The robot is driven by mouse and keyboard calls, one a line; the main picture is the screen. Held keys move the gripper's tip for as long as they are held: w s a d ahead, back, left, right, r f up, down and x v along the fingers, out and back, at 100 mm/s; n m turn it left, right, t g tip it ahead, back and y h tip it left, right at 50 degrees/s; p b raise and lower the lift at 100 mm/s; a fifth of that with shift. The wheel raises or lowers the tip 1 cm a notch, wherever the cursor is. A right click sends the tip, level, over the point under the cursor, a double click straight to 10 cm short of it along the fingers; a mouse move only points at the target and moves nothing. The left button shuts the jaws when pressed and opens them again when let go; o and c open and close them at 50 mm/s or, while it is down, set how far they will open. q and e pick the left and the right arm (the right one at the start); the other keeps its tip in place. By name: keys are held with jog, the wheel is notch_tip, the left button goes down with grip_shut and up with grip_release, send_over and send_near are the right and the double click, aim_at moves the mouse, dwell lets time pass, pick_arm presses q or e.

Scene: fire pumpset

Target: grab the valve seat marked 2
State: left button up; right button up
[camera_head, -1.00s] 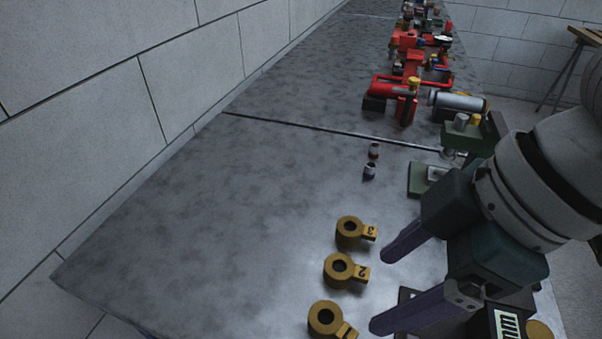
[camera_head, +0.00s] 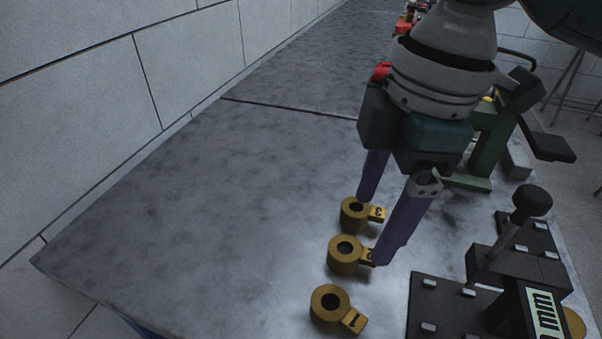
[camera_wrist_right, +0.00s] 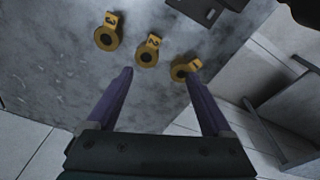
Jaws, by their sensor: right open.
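Three brass ring-shaped valve seats with numbered tabs lie in a row on the grey table. The seat marked 2 (camera_head: 345,254) is the middle one, and one finger partly covers its tab in the head view. The seat marked 3 (camera_head: 354,215) is behind it and the seat marked 1 (camera_head: 329,305) is in front. My right gripper (camera_head: 375,231) is open and empty, fingers pointing down near seats 2 and 3. In the right wrist view, seat 2 (camera_wrist_right: 147,54) appears beyond and between the fingertips (camera_wrist_right: 160,72). My left gripper is not in view.
A black fixture (camera_head: 450,306) with a black-knobbed lever stands right of the seats. A green stand (camera_head: 485,150) is behind it. The table (camera_head: 220,200) left of the seats is clear, with a white block wall beyond.

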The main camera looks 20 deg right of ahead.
jog(key=w+n+h+b, duration=0.1)
jog(key=w+n, duration=0.1)
send_over(350, 250)
jog(key=f, duration=0.2)
jog(key=s+f, duration=0.1)
jog(key=shift+d+f+g+b, duration=0.3)
jog(key=shift+d+b, duration=0.05)
jog(key=f, duration=0.3)
jog(key=w+f+b, duration=0.1)
jog(key=shift+a+f, duration=0.25)
jog(key=shift+a, duration=0.1)
jog(key=shift+f, duration=0.35)
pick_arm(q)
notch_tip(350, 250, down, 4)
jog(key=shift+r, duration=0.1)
pick_arm(e)
jog(key=shift+c, duration=0.2)
grip_shut()
